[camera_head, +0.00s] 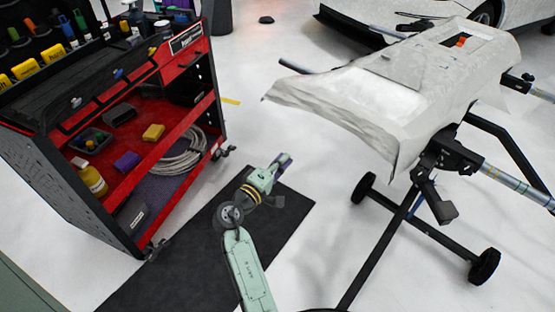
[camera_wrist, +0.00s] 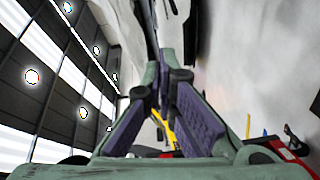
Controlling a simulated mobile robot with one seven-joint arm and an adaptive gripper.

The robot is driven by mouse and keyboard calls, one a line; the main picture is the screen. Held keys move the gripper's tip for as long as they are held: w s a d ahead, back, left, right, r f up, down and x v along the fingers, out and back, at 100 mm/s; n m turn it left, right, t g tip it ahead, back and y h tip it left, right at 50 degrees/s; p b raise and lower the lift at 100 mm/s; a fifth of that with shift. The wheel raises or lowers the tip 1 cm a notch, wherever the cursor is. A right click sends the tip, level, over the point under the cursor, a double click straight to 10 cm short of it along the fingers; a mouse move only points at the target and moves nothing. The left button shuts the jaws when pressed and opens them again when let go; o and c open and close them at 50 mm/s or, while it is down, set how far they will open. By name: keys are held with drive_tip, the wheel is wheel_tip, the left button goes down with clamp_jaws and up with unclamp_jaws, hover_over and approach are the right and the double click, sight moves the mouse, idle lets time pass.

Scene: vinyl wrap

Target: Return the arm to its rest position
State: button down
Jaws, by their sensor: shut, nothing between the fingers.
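My arm (camera_head: 245,262) reaches up from the bottom middle of the head view, pale green, over a dark floor mat (camera_head: 180,265). My gripper (camera_head: 283,160) is at its far end, between the red cart and the wheeled stand, apart from both. In the wrist view my gripper (camera_wrist: 165,72) shows two green fingers with purple pads coming together at the tips. It is shut and holds nothing.
A red and black tool cart (camera_head: 185,58) with bottles, boxes and coiled cable stands at left. At right, a wheeled stand (camera_head: 400,215) bears a panel under pale wrap (camera_head: 360,95). A white car (camera_head: 385,25) is behind. White floor (camera_head: 250,115) lies clear between cart and stand.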

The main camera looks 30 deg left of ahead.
drive_tip(key=shift+a+r+y, duration=0.6)
drive_tip(key=shift+a+r, duration=0.2)
drive_tip(key=shift+a, duration=0.1)
